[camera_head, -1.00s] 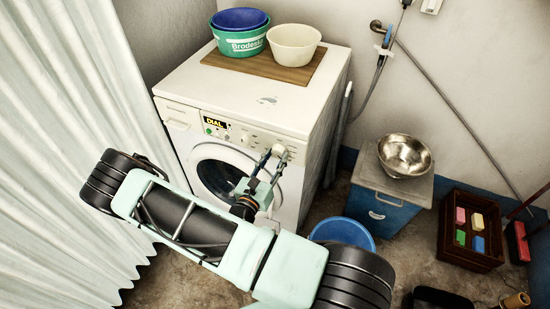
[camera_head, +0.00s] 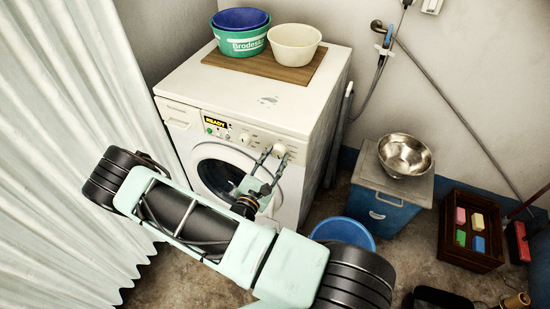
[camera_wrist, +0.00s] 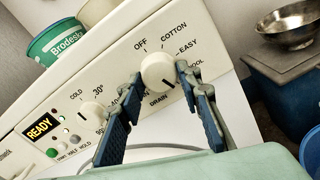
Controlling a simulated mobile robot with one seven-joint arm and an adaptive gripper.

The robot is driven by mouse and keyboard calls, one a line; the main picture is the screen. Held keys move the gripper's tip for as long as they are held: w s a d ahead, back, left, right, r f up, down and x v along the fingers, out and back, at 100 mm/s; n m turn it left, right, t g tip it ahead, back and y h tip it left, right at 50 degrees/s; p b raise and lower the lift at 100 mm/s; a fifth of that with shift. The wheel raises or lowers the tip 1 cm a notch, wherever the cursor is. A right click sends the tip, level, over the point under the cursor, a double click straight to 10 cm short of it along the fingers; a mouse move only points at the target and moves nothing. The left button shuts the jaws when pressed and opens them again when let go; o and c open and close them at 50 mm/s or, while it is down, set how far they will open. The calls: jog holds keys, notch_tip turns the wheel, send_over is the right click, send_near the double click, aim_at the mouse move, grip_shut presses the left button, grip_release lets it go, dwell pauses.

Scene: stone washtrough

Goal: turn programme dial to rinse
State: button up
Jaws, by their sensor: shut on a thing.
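The programme dial (camera_wrist: 156,69) is a white round knob on the washing machine's front panel, also in the head view (camera_head: 279,150). Around it I read OFF, COTTON, EASY, part of WOOL and, below, what looks like DRAIN. Its dark mark points down and slightly right; a finger hides part of the lettering there, and I see no RINSE label. My gripper (camera_wrist: 159,77) is shut on the dial, one blue-grey finger at each side; it also shows in the head view (camera_head: 273,156). The display (camera_wrist: 40,127) reads READY.
A second knob (camera_wrist: 92,113) with temperature marks sits left of the dial, close to my left finger. Small buttons (camera_wrist: 63,147) lie below the display. Tubs (camera_head: 240,35) stand on the machine (camera_head: 250,95). A blue bucket (camera_head: 345,232) and a steel bowl (camera_head: 405,155) are at right.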

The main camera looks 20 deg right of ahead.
jog(key=o, duration=1.2)
jog(key=shift+c, duration=0.2)
jog(key=v, duration=1.2)
